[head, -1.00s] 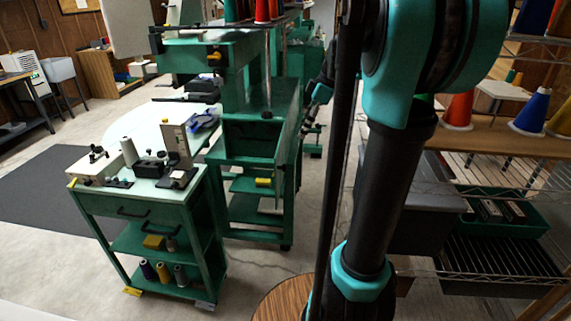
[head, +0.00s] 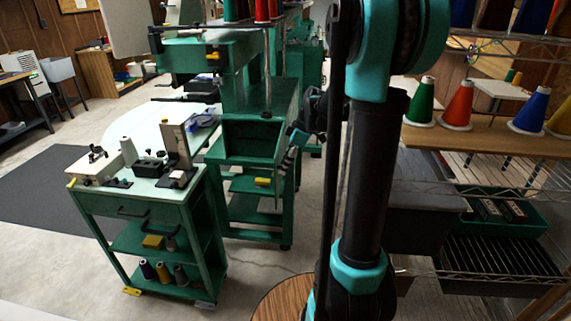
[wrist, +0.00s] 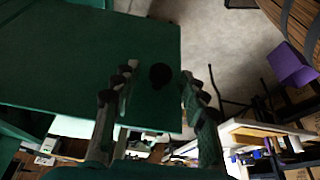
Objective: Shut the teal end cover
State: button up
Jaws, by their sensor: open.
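A broad, flat green-teal panel, which I take as the end cover (wrist: 90,65), fills the left and middle of the wrist view. A round black knob (wrist: 160,76) stands near its right edge. My gripper (wrist: 157,85) is open, with one finger on each side of the knob in the picture; I cannot tell whether they touch it. In the head view my gripper (head: 290,152) is at the right side of the green machine end (head: 262,101), beside an open dark box-like compartment (head: 250,141). The cover is hard to make out there, partly behind my gripper.
A green cart (head: 140,205) with small tools and spools stands at the left. A wire shelf (head: 500,250) with bins and coloured thread cones is on the right. A round wooden top (head: 283,300) is at the bottom.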

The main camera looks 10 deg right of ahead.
grip_shut()
dwell(0.3)
jog(key=shift+a, duration=0.15)
